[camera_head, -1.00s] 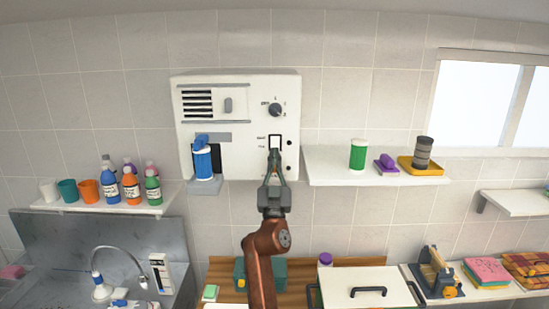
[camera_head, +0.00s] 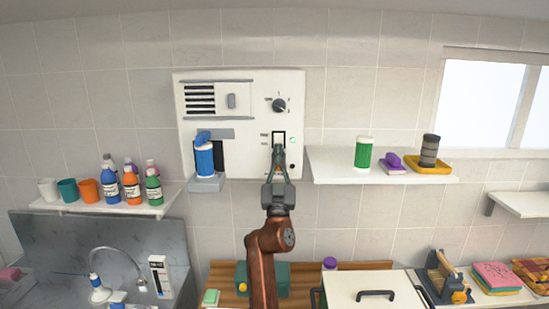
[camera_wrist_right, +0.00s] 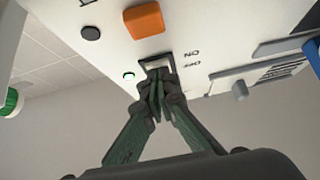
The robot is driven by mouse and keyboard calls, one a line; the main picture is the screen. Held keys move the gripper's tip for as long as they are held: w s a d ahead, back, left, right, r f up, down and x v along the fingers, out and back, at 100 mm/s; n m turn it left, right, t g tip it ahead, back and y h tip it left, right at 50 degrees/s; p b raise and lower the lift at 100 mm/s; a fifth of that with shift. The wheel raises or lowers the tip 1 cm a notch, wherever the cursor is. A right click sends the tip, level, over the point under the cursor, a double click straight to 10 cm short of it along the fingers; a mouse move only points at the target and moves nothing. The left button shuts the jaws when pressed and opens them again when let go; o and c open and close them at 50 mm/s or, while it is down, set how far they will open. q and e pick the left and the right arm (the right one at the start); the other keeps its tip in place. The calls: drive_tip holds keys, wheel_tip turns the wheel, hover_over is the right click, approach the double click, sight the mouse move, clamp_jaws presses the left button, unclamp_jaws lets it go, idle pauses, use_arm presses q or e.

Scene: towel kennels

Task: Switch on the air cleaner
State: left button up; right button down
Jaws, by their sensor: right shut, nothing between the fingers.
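The air cleaner (camera_head: 236,90) is a white box on the tiled wall, with a vent, a dial (camera_head: 279,104) and a rocker switch (camera_head: 278,135). My right gripper (camera_head: 277,148) is shut and empty, its fingertips at the switch. In the right wrist view the closed fingertips (camera_wrist_right: 157,92) are against or just in front of the switch (camera_wrist_right: 158,64), covering part of it. ON and OFF labels stand beside it. A small light (camera_wrist_right: 128,75) next to the switch glows green; it also shows in the head view (camera_head: 291,140). My left gripper is out of view.
An orange block (camera_wrist_right: 144,20) and a dark round button (camera_wrist_right: 90,33) are on the panel near my fingers. A blue bottle (camera_head: 204,158) stands in the cleaner's left recess. A shelf (camera_head: 330,173) with a green can (camera_head: 363,152) is close on the right.

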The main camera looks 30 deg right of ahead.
drive_tip(key=shift+s+a, duration=0.15)
drive_tip(key=shift+a, duration=0.05)
drive_tip(key=b+v, duration=0.2)
drive_tip(key=v, duration=1)
drive_tip(key=shift+f+b, duration=0.4)
drive_tip(key=shift+f, duration=0.1)
drive_tip(key=shift+s+a, duration=0.1)
drive_tip(key=shift+a, duration=0.05)
